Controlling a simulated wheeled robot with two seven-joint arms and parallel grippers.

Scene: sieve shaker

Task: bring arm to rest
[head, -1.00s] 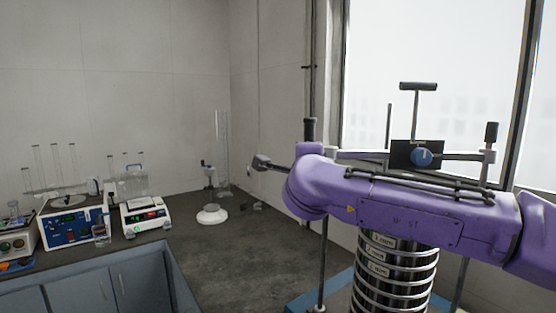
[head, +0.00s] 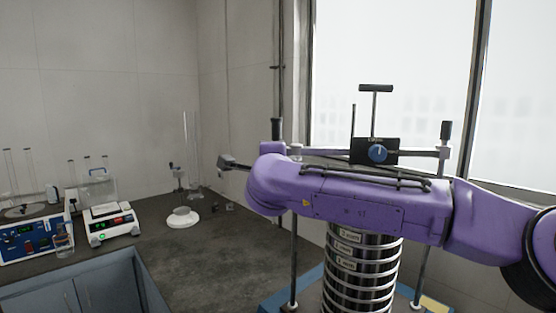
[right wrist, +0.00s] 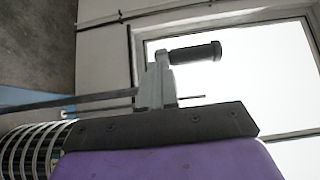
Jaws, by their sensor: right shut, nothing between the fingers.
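My right arm crosses the head view from the right, in front of the sieve shaker. My right gripper (head: 228,162) appears as a small dark tip past the arm's left end. It is shut and empty. In the head view, the shaker's ringed sieve stack (head: 360,272) stands partly hidden below my arm. A crossbar with a blue-knobbed black box (head: 376,151) and T-handle shows above it. In the right wrist view, a black post handle (right wrist: 195,52) and the sieve edge (right wrist: 32,150) show beyond a purple part of mine. My left gripper is not in view.
A white balance (head: 105,222) and a blue-white instrument (head: 35,235) with glassware stand on the left bench. A small white-based stand (head: 182,217) is at the back. The dark counter (head: 230,265) is clear between it and the shaker. A window lies behind the shaker.

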